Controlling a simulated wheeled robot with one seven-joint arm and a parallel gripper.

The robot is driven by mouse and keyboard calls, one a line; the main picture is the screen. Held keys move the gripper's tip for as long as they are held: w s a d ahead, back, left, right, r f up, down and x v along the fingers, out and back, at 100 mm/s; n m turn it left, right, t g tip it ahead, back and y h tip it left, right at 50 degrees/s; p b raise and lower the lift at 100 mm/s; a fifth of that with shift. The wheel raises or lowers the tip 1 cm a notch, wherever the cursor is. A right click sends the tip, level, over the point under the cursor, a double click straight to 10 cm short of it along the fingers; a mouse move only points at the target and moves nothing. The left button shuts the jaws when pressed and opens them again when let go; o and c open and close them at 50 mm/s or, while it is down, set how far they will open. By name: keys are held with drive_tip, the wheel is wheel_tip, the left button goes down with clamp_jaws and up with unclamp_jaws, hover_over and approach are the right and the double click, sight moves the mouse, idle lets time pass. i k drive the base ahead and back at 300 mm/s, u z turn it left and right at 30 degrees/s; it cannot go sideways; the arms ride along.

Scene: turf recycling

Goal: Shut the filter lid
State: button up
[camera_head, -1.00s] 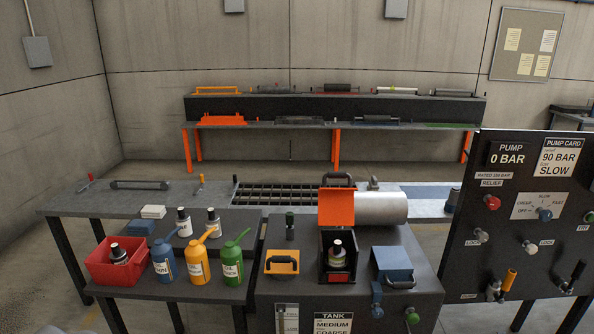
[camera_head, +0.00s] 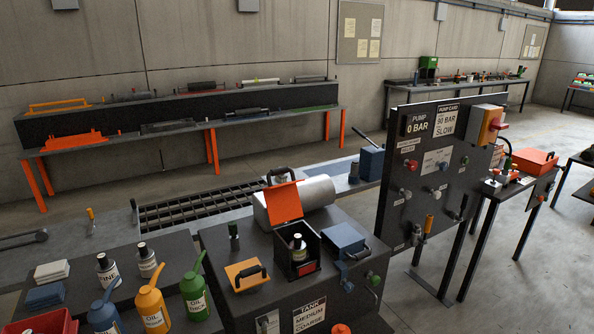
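The filter housing is a black open-topped box (camera_head: 304,268) on the dark tank cabinet. Its orange lid (camera_head: 284,202) stands raised at the back, tilted up, with a black handle on top. A dark bottle with a white label (camera_head: 298,246) stands inside the box. A red patch shows on the box's front. My gripper is not in the view.
An orange plate with a black handle (camera_head: 247,274) lies left of the box, and a blue block (camera_head: 344,239) sits right of it. The pump panel (camera_head: 440,170) rises to the right. Oil cans (camera_head: 151,306) and bottles stand on the left table. Open floor shows at right.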

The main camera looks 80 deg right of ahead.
sight(283, 202)
drive_tip(key=z, duration=0.75)
drive_tip(key=i, duration=0.7)
drive_tip(key=z, duration=0.85)
